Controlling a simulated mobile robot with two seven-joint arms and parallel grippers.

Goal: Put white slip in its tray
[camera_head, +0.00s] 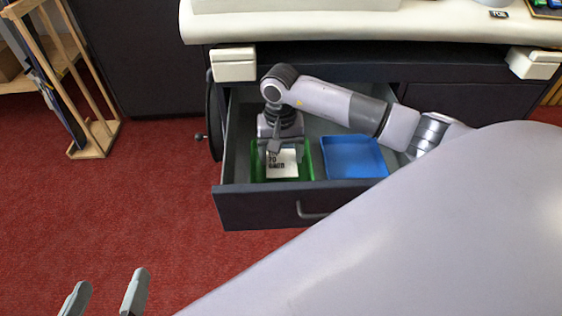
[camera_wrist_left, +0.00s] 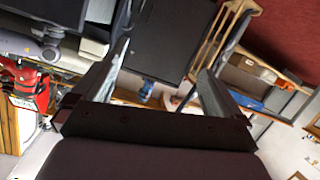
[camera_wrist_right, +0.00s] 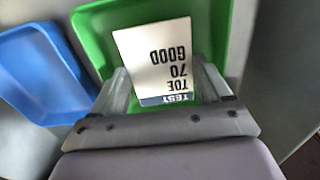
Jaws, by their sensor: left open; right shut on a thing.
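The white slip (camera_head: 283,163) with black print is in the open drawer, over the green tray (camera_head: 308,160). My right gripper (camera_head: 274,148) reaches down into the drawer and is shut on the slip. In the right wrist view the slip (camera_wrist_right: 158,55) stands out between the fingers (camera_wrist_right: 160,90), over the green tray (camera_wrist_right: 215,22); whether it touches the tray floor I cannot tell. The blue tray (camera_head: 355,157) lies to the right of the green one and looks empty. My left gripper (camera_head: 106,292) is open and empty, low over the red floor at the left.
The drawer's dark front (camera_head: 262,208) and its handle stand out over the red carpet (camera_head: 120,205). The cream bench top (camera_head: 330,27) overhangs behind the drawer. A wooden rack (camera_head: 88,140) stands at the far left. Open carpet lies between the rack and drawer.

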